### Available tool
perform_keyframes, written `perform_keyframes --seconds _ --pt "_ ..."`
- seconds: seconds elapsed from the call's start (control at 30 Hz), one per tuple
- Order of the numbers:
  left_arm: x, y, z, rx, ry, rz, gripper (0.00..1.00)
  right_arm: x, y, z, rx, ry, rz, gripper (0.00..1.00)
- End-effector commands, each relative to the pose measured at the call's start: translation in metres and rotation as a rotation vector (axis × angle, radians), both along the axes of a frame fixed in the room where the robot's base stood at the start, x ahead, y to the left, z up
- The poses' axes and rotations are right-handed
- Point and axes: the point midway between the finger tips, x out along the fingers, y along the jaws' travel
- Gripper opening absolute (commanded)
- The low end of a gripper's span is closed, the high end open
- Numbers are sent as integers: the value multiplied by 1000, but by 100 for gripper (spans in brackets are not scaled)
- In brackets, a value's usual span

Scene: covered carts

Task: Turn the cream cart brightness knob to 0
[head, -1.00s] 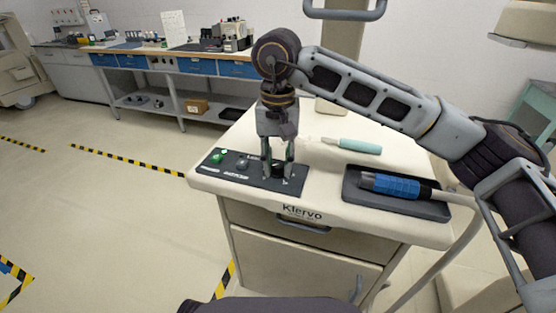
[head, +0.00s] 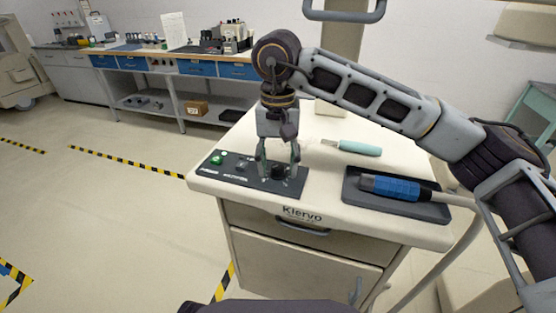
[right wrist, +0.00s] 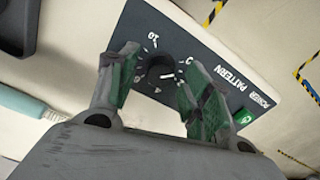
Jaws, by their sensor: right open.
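The cream cart (head: 325,195) has a dark control panel (head: 230,178) at its front left. A black knob (head: 278,172) sits near the panel's right end, partly behind my fingers; it shows clearly in the right wrist view (right wrist: 158,73). A scale surrounds it, with 10 legible, and a white pointer line shows on the knob. Its name label is hidden. My right gripper (head: 278,173) is open and points down, with its green-padded fingers on either side of the knob. In the right wrist view the fingers (right wrist: 160,95) look apart from it. My left gripper is not in view.
A green power button (head: 217,158) and a pattern knob (head: 241,164) lie left on the panel. A teal-handled tool (head: 360,148) lies behind. A dark tray (head: 430,211) with a blue-gripped handpiece (head: 390,186) is at the right. A workbench (head: 180,62) stands far back.

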Motion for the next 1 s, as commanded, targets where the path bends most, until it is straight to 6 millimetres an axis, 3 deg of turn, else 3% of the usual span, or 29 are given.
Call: perform_keyframes --seconds 0.37,1.0 --pt "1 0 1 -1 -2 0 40 0 0 17 1 0 1 49" --pt "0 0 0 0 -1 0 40 0 0 102 0 -2 1 49"
